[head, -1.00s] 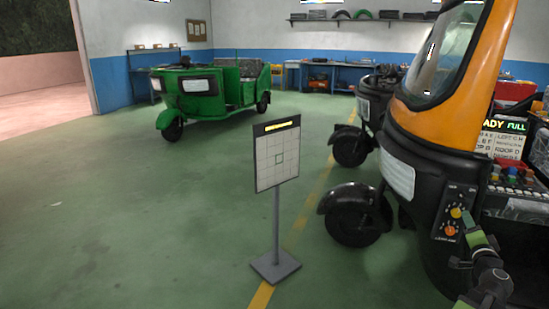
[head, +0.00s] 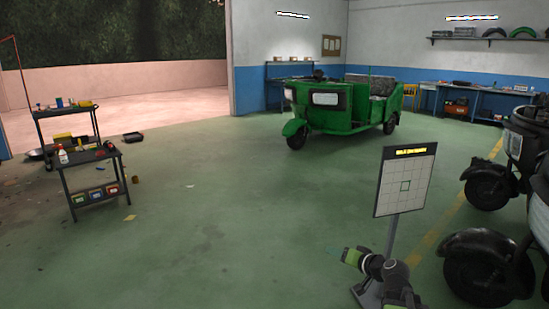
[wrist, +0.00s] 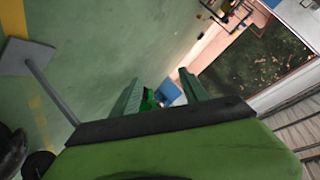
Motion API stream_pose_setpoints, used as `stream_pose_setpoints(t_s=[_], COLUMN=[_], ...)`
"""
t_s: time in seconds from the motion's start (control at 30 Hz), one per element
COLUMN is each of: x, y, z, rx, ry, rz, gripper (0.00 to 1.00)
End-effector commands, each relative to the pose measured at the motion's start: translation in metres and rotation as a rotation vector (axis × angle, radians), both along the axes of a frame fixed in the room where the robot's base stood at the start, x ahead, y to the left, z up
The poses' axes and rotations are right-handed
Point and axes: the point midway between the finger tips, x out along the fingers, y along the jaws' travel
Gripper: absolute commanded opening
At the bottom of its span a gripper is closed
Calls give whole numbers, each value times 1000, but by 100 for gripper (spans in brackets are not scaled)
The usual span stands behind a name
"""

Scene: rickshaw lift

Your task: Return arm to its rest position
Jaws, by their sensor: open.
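My arm shows at the bottom right of the head view, in front of the foot of the grid-marked sign stand (head: 405,185). My gripper (head: 347,256) is at its end and points to the left there. In the wrist view my gripper (wrist: 162,88) has its two green fingers apart, with nothing between them. The floor and the doorway lie beyond the fingers. The gripper touches nothing that I can see.
A green three-wheeler (head: 345,105) stands near the back wall. Dark three-wheelers (head: 482,268) are parked at the right edge. A cart with shelves (head: 90,165) stands at the left. The floor between them is mostly open, with small litter near the cart.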

Motion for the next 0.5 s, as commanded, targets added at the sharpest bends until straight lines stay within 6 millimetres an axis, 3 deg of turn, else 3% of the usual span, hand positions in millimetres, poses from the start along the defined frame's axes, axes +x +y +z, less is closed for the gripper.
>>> stream_pose_setpoints(t_s=[0.03, 0.1, 0.2, 0.3, 0.37, 0.5], x=[-5, -17, -42, -75, -98, -141], y=[42, 86, 136, 166, 167, 120], z=[-13, -32, -61, -91, -108, -132], rx=[-37, -95, -192, -310, -391, -536], ry=[49, 125, 245, 392, 503, 753], rz=[81, 177, 295, 385, 408, 344], gripper=[52, 52, 52, 52, 52, 52])
